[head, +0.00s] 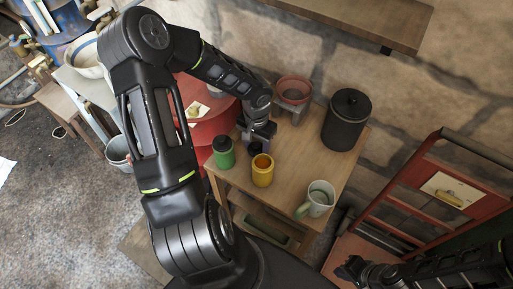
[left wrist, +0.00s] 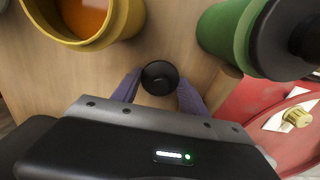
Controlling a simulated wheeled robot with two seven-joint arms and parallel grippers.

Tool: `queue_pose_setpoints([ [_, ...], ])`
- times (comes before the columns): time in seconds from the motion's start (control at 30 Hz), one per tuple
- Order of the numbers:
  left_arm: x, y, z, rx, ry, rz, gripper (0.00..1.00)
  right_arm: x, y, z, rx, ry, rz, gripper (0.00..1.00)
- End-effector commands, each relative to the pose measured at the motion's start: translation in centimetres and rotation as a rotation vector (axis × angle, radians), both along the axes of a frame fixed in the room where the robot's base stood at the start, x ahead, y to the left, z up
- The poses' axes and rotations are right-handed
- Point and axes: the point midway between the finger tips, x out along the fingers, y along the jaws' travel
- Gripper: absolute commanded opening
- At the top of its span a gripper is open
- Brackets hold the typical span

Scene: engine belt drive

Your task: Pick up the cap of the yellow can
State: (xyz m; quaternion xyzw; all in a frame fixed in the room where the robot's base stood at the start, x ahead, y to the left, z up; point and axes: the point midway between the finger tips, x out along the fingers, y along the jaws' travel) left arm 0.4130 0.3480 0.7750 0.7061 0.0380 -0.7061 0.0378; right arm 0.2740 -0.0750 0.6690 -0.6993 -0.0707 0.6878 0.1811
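The yellow can (head: 262,172) stands uncapped on the wooden table, with orange contents showing in the left wrist view (left wrist: 92,22). A small round black cap (left wrist: 160,77) lies beside it on the table; in the head view the cap (head: 255,148) is partly hidden by my left gripper. My left gripper (left wrist: 159,88) points down at the cap, its two purple fingers on either side with a thin gap showing, so it looks open. My right gripper (head: 352,268) is at the lower right, away from the table; its finger opening is unclear.
A green can (head: 223,156) with a black cap stands left of the yellow can, close to my left gripper. A mug (head: 318,199), a dark lidded canister (head: 345,122) and a reddish pot (head: 293,90) also stand on the table (head: 285,190). A red drum (head: 205,125) is to the left.

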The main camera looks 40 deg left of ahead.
Motion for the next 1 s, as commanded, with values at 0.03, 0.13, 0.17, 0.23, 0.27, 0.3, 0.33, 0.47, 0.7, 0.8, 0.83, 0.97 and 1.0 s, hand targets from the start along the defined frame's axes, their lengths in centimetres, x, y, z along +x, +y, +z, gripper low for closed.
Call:
queue_pose_setpoints([
  [0.03,0.0,0.0,0.0,0.0,0.0,0.0,0.45,0.0,0.0,0.0,0.0,0.0,0.0,0.0],
  [0.13,0.0,0.0,0.0,0.0,0.0,0.0,0.37,0.0,0.0,0.0,0.0,0.0,0.0,0.0],
  [0.17,0.0,0.0,0.0,0.0,0.0,0.0,0.35,0.0,0.0,0.0,0.0,0.0,0.0,0.0],
  [0.23,0.0,0.0,0.0,0.0,0.0,0.0,0.29,0.0,0.0,0.0,0.0,0.0,0.0,0.0],
  [0.27,0.0,0.0,0.0,0.0,0.0,0.0,0.27,0.0,0.0,0.0,0.0,0.0,0.0,0.0],
  [0.3,0.0,0.0,0.0,0.0,0.0,0.0,0.23,0.0,0.0,0.0,0.0,0.0,0.0,0.0],
  [0.33,0.0,0.0,0.0,0.0,0.0,0.0,0.21,0.0,0.0,0.0,0.0,0.0,0.0,0.0],
  [0.47,0.0,0.0,0.0,0.0,0.0,0.0,0.13,0.0,0.0,0.0,0.0,0.0,0.0,0.0],
  [0.7,0.0,0.0,0.2,0.001,-0.001,0.0,0.13,0.0,0.0,0.0,0.0,0.0,0.0,0.0],
  [0.8,0.1,0.1,0.9,0.003,-0.002,-0.001,0.13,0.0,0.0,0.0,0.0,0.0,0.0,0.0],
  [0.83,0.1,0.1,1.2,0.003,-0.002,0.001,0.13,0.0,0.0,0.0,0.0,0.0,0.0,0.0],
  [0.97,0.1,0.1,3.2,0.003,-0.004,0.0,0.13,0.0,0.0,0.0,0.0,0.0,0.0,0.0],
  [1.0,0.1,0.1,4.0,0.004,-0.004,0.001,0.13,0.0,0.0,0.0,0.0,0.0,0.0,0.0],
])
